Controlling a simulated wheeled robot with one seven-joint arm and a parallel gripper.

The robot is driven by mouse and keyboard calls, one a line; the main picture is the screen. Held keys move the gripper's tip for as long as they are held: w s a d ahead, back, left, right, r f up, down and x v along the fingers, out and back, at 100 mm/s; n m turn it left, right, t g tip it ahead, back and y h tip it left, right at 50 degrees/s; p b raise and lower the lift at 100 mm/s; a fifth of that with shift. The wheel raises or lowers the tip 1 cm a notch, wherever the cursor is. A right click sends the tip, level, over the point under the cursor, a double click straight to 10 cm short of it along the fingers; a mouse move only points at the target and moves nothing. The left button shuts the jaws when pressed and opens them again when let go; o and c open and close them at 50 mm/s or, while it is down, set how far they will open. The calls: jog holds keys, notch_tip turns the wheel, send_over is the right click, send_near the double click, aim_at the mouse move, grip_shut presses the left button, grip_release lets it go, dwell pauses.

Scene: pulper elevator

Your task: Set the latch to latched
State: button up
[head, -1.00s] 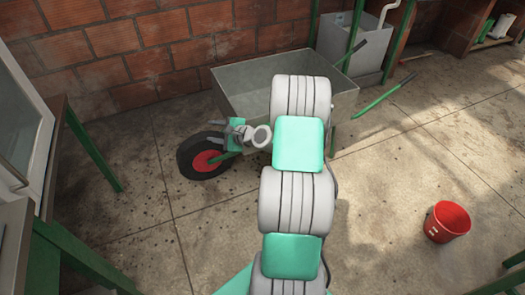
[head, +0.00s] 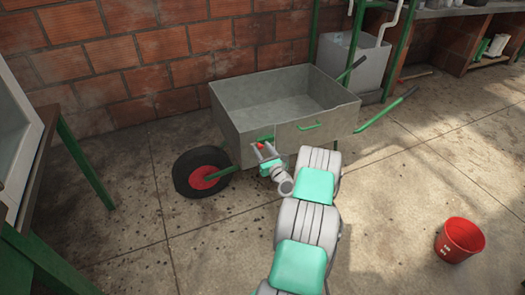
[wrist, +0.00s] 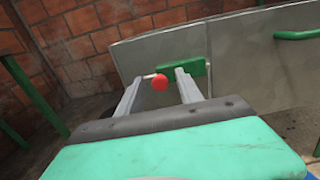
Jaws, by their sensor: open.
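The latch shows a red knob (wrist: 160,83) on a short pale rod and a green plate (wrist: 197,70) on the grey metal side of the wheelbarrow (head: 238,147). In the head view the small red knob (head: 260,146) sits low on the wheelbarrow's front face. My gripper (wrist: 158,76) is open and empty, with one finger on each side of the knob in the wrist view. I cannot tell whether either finger touches it. In the head view my gripper (head: 264,149) is at the knob, in front of the wheelbarrow's face.
A green handle (head: 310,126) is on the same face, to the right. The black wheel (head: 186,181) with a red hub is at the left. A red bucket (head: 460,240) stands on the floor at right. A brick wall (head: 150,60) is behind. The front floor is largely clear.

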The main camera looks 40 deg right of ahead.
jog(key=shift+c, duration=0.2)
grip_shut()
dwell(1.1)
